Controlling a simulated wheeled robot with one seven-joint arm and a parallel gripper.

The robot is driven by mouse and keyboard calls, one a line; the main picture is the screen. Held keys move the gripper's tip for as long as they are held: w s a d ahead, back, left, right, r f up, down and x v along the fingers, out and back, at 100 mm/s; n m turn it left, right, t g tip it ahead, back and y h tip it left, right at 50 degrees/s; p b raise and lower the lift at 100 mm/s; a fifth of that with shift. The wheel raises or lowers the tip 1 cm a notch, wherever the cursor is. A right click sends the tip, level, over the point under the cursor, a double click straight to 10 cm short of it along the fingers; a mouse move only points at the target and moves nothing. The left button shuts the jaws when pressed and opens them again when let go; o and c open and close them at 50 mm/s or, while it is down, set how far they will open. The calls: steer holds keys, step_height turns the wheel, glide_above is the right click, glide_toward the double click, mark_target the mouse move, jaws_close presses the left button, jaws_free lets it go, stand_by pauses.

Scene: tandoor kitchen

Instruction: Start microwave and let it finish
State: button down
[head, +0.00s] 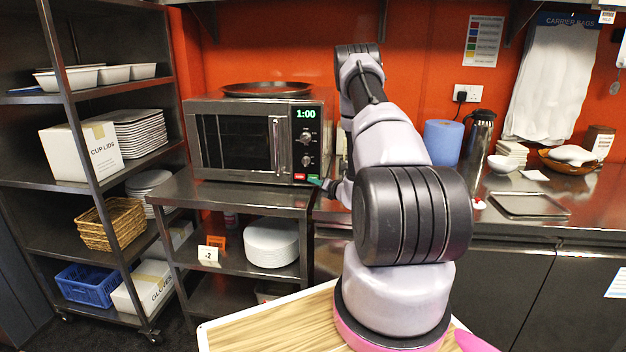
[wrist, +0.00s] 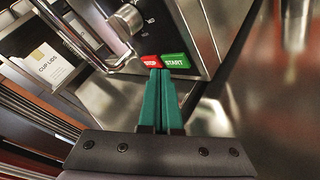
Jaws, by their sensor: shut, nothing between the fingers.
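The microwave (head: 235,138) stands on a steel table with its door shut. Its display (head: 306,114) reads 1:00 in green. The red STOP button (wrist: 151,62) and the green START button (wrist: 175,61) sit side by side at the bottom of its panel. My gripper (wrist: 162,74) has its green fingers shut and empty. The fingertips are right at the lower edge of the buttons, below the border between STOP and START. I cannot tell whether they touch the panel. In the head view my gripper (head: 318,182) is at the panel's lower right corner.
A dark round pan (head: 267,89) lies on top of the microwave. A shelf rack (head: 100,190) stands at the left. A steel counter (head: 470,215) at the right holds a blue paper roll (head: 443,142), a flask (head: 479,138) and a tray (head: 530,205).

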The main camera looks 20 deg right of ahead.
steer(key=shift+w+d, duration=0.25)
steer(key=shift+w, duration=0.1)
